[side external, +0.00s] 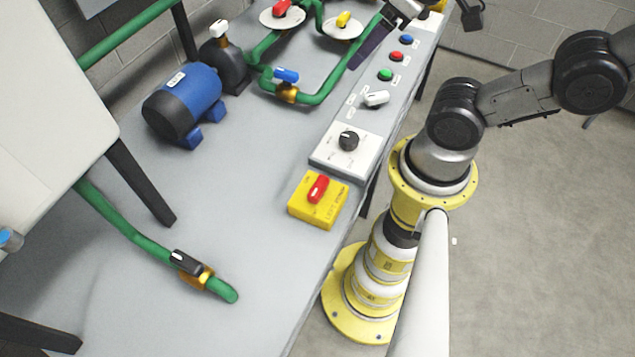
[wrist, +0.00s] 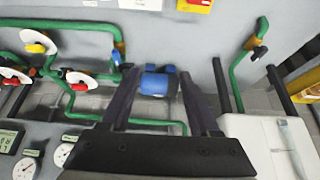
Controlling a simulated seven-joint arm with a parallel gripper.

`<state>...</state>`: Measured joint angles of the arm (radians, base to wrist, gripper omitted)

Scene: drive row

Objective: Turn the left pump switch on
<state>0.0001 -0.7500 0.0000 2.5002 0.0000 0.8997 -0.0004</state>
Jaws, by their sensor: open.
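A yellow switch box (side external: 303,210) with a red handle (side external: 318,188) sits near the bench's front edge; its small label seems to begin with "LEFT", the rest being hard to read. In the wrist view the yellow box (wrist: 205,3) is cut off at the top edge. My gripper (side external: 362,52) is at the top of the side view, over the far part of the bench, well away from the yellow box. In the wrist view my gripper (wrist: 160,72) has its two dark fingers apart with nothing held between them.
A white plate with a black knob (side external: 348,140) lies beyond the yellow box. A white switch (side external: 376,98) and coloured buttons (side external: 396,56) follow. A blue motor (side external: 185,103) and green pipes (side external: 315,98) with valves stand behind.

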